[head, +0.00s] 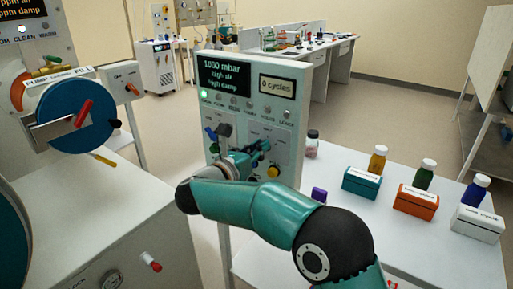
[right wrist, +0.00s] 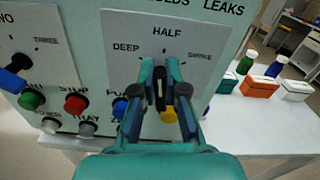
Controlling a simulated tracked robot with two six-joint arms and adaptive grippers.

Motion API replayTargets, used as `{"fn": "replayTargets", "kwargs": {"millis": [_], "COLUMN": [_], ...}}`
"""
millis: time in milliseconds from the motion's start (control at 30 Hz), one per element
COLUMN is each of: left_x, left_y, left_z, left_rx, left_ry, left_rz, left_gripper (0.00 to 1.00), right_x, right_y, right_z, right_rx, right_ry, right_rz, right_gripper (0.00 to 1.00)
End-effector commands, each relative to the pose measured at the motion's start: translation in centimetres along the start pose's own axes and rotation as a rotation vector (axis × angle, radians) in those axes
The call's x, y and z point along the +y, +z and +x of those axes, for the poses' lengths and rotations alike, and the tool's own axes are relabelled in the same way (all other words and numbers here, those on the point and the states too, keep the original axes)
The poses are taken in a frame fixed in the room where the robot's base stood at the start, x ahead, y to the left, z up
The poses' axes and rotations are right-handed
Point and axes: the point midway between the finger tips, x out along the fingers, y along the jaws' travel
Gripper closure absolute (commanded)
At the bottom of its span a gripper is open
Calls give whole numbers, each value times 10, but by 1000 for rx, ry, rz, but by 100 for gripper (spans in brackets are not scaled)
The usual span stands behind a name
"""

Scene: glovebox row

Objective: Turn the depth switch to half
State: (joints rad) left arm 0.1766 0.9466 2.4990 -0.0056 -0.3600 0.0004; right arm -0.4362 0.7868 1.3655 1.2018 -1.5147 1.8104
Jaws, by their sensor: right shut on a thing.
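The control panel (head: 290,125) stands in the middle of the head view. In the right wrist view, the depth switch (right wrist: 160,88) is a black knob on a grey plate marked DEEP, HALF and a third word at right that is hard to read. My right gripper (right wrist: 160,76) has its teal fingers on both sides of the knob and is shut on it. The knob looks about upright, toward HALF. In the head view my right gripper (head: 260,148) is at the panel's front and mostly hides the knob. My left gripper is not in view.
Red button (right wrist: 75,104), blue button (right wrist: 121,107) and yellow button (right wrist: 168,114) sit close below the plate. A white table at right holds bottles and a teal box (head: 361,184), orange box (head: 415,202) and white box (head: 477,224).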

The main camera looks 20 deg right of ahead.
Motion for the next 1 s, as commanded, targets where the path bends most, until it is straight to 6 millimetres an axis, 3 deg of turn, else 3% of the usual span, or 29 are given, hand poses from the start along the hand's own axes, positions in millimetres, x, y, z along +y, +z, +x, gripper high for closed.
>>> {"fn": "replayTargets", "kwargs": {"millis": [167,400,600,867,900,1000], "left_x": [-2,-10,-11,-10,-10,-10], "left_y": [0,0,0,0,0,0], "left_z": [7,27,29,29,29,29], "left_rx": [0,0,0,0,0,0], "left_ry": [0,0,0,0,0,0], "left_rz": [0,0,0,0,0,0], "left_gripper": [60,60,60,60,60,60], "right_x": [1,4,6,5,5,5], "right_y": [-2,-4,-1,-1,-1,-1], "right_z": [0,0,0,0,0,0], "right_rx": [-1,-1,-1,-1,-1,-1], "right_ry": [0,1,1,1,1,0], "right_rz": [-30,-217,-313,-315,-315,-314], "right_gripper": [100,100,100,100,82,65]}}
